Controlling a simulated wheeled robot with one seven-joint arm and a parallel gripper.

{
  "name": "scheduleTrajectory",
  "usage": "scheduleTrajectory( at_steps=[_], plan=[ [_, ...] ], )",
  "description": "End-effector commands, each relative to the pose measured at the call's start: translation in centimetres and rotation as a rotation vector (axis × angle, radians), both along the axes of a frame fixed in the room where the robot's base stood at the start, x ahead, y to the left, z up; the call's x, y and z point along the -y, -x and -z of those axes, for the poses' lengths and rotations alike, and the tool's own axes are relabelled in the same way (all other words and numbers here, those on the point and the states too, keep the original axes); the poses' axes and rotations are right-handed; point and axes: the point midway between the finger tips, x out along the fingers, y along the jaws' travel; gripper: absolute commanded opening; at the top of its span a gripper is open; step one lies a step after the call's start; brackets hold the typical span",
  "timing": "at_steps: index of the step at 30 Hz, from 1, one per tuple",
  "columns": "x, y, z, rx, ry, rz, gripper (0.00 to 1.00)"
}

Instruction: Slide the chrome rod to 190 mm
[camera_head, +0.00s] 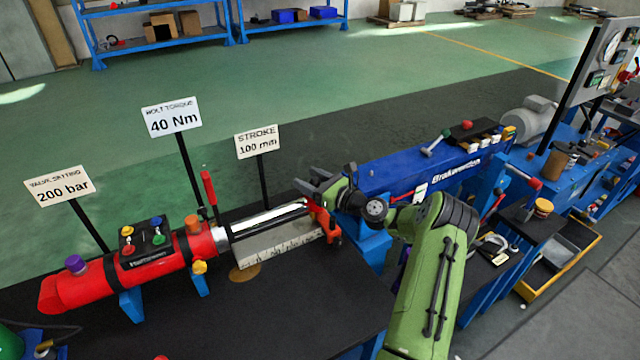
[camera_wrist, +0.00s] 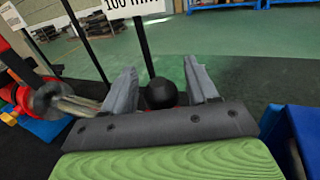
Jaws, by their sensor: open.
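The chrome rod (camera_head: 268,217) reaches out of the right end of the red cylinder (camera_head: 130,262) in the head view, above a pale ruled scale (camera_head: 282,245). A red-orange fitting (camera_head: 322,218) is at the rod's right end. The stroke sign (camera_head: 257,143) appears to read 100 mm. My gripper (camera_head: 318,187) is above and beside that fitting. In the wrist view my gripper (camera_wrist: 163,82) has its two fingers apart, with a black ball (camera_wrist: 161,93) showing between them. I cannot tell whether they touch it. A shiny rod (camera_wrist: 76,104) shows at left there.
A blue cylinder unit (camera_head: 400,172) stands right behind my gripper. Signs for 200 bar (camera_head: 60,188) and 40 Nm (camera_head: 172,118) stand behind the red cylinder.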

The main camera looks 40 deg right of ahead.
Motion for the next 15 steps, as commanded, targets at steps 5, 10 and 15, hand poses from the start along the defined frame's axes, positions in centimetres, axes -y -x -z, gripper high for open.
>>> scheduleTrajectory(
  at_steps=[5, 10, 15],
  plan=[
    [1.4, 3.7, -0.1, -0.004, -0.002, 0.007, 0.58],
    [2.7, 8.5, -0.1, -0.002, -0.003, 0.008, 0.58],
    [3.9, 12.5, -0.1, 0.0, -0.001, 0.008, 0.58]
  ],
)
